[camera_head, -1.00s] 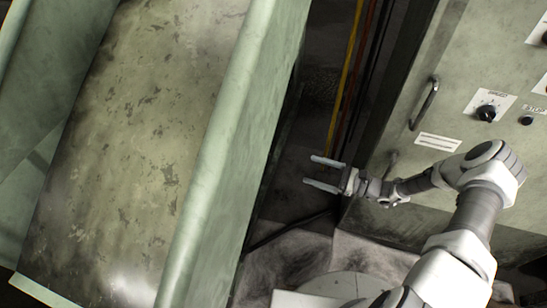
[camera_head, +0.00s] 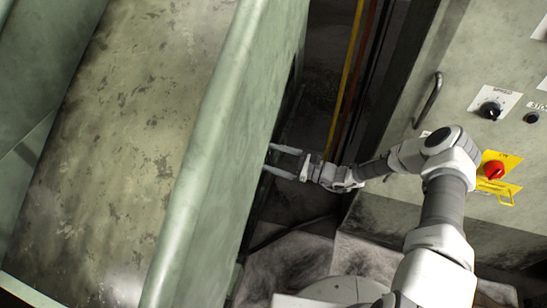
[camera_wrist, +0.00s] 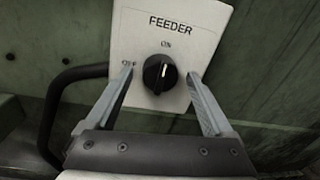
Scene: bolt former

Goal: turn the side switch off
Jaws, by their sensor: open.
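The side switch (camera_wrist: 158,78) is a black rotary knob on a white plate (camera_wrist: 208,22) marked FEEDER in the wrist view. Its white pointer line points roughly up, toward the ON mark; another mark to the left is partly covered by a finger. My gripper (camera_wrist: 160,70) is open, with one finger to the left of the knob and one to the right, both apart from it. In the head view my gripper (camera_head: 268,160) reaches the side of the green machine (camera_head: 222,165); the switch is hidden there.
A dark curved handle (camera_wrist: 60,105) stands left of the plate in the wrist view. In the head view, a control cabinet at right carries a SPEED knob (camera_head: 490,110), a red knob on a yellow plate (camera_head: 495,169) and a handle (camera_head: 430,100). Cables (camera_head: 350,75) run in the gap.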

